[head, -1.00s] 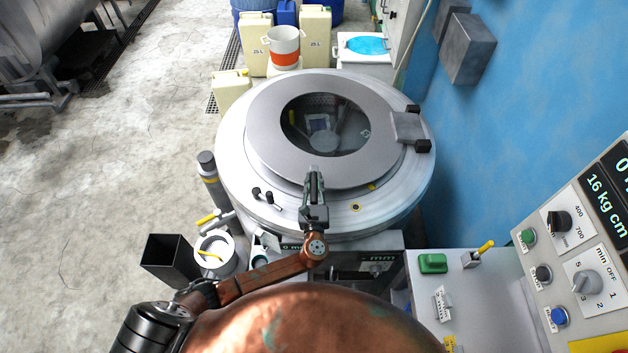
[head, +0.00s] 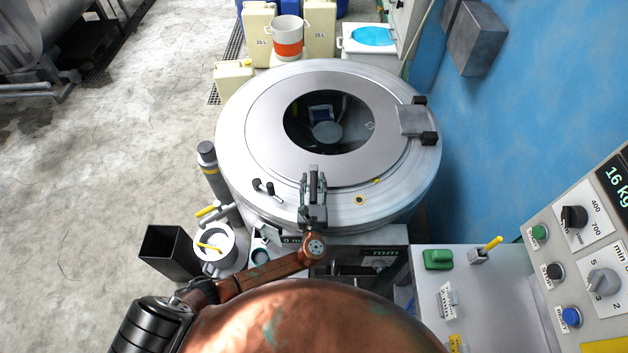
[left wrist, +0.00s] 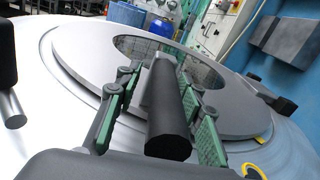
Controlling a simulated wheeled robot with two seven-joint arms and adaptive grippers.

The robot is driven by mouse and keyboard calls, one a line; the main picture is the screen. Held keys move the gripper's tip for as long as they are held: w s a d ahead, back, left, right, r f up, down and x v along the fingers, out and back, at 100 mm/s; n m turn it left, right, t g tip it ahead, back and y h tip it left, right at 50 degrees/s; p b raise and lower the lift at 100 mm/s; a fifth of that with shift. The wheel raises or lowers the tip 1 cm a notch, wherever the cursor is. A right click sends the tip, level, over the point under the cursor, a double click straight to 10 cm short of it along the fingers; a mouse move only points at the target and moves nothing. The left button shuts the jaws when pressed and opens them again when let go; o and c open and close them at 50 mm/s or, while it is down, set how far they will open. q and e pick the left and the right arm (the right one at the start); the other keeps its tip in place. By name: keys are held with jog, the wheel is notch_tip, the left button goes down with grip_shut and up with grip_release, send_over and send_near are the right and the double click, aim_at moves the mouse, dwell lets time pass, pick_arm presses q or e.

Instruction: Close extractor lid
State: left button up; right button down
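The extractor (head: 240,185) is a round steel machine in the middle of the head view. Its lid (head: 265,140), a grey ring with a dark round window, lies flat or nearly flat on top, hinged at the right. In the left wrist view the lid (left wrist: 85,60) shows a thick rim close over the top; I cannot tell if a thin gap is left. My left gripper (head: 313,180) is at the lid's front edge. Its green-padded fingers stand apart on either side of a black handle (left wrist: 170,115), with space visible beside it. My right gripper is not in view.
A control panel (head: 590,240) and a counter with a green button (head: 438,259) stand at the right, by a blue wall (head: 540,110). Canisters (head: 258,30) and an orange-white bucket (head: 287,38) are behind.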

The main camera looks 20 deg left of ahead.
pick_arm(q)
jog(key=shift+r, duration=0.1)
jog(key=shift+s, duration=0.1)
jog(key=v, duration=1.2)
jog(key=shift+d, duration=0.15)
